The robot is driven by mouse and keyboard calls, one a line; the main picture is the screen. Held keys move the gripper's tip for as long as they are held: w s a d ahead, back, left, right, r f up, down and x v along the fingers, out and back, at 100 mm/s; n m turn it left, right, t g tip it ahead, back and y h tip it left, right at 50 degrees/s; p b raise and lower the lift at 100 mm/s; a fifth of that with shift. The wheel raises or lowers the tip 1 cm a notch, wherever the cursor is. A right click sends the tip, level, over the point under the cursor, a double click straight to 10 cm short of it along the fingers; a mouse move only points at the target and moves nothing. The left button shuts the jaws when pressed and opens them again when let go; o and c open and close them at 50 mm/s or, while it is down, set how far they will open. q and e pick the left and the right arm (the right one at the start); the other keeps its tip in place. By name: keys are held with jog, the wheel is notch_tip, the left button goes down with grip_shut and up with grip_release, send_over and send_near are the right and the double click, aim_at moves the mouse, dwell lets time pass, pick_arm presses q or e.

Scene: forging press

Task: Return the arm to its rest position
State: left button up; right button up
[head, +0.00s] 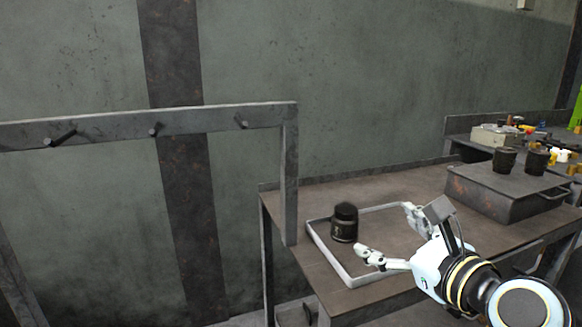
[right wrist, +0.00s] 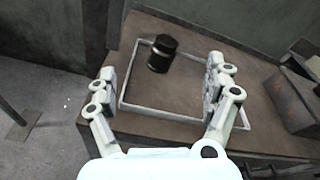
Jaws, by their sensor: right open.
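My right gripper (head: 388,236) comes in from the lower right in the head view. Its two white fingers are spread wide and hold nothing. In the right wrist view the open fingers (right wrist: 158,88) are at left and right of the picture. A dark cylindrical container (head: 344,223) stands upright in a light-rimmed tray (head: 335,262) on the metal table. The container (right wrist: 161,54) lies beyond the fingertips in the wrist view, apart from them. My left gripper is not in view.
The table (head: 395,186) carries a dark metal box (head: 497,191) with two dark cups (head: 505,160) on top. A rail with pegs (head: 150,125) runs along the left. Another bench with small items stands at the far right. The tabletop behind the tray is clear.

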jog(key=s+d+f+n+g+h, duration=0.1)
jog(key=s+f+n+g, duration=0.25)
jog(key=s+n, duration=0.4)
jog(key=s+d+f+n+g, duration=0.2)
jog(key=s+f+n+g, duration=0.1)
jog(key=s+f+n, duration=0.4)
jog(key=s+d+n+g+h, duration=0.3)
jog(key=s+d+n, duration=0.1)
jog(key=s+n, duration=0.35)
jog(key=s+d+n+g+h, duration=0.2)
jog(key=s+d+n, duration=0.2)
jog(key=s+n, duration=0.3)
notch_tip(320, 180, down, 24)
jog(key=s+d+g, duration=0.2)
jog(key=s+d, duration=0.1)
jog(key=s+f+g, duration=0.1)
jog(key=s+f, duration=1.6)
jog(key=s, duration=0.1)
jog(key=shift+s+d+f+m, duration=0.2)
jog(key=shift+s+d+m, duration=0.05)
jog(key=shift+d+m, duration=0.15)
